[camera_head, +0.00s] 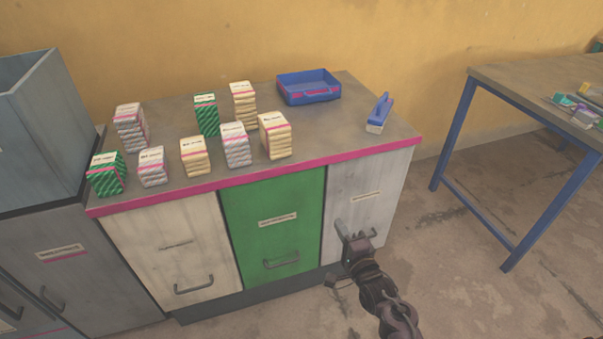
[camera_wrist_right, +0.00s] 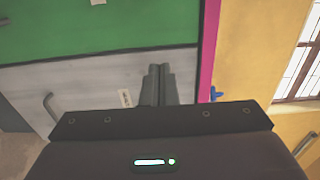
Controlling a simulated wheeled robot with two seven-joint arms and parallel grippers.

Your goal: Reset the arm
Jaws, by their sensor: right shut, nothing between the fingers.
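My right gripper (camera_head: 354,238) is in front of the grey-white drawer front (camera_head: 372,184) at the right end of the counter. In the right wrist view its two fingers (camera_wrist_right: 158,84) are together with nothing between them. The drawer front also shows behind the fingers in that view (camera_wrist_right: 85,88). I cannot tell whether the gripper touches the drawer. My left gripper does not show.
The counter (camera_head: 345,145) carries several wrapped stacks (camera_head: 236,145), a blue tray (camera_head: 308,88) and a blue-handled brush (camera_head: 380,112). A green drawer (camera_head: 275,210) and a cream drawer (camera_head: 165,230) sit left. A blue-legged table (camera_head: 465,130) stands right, with free floor between.

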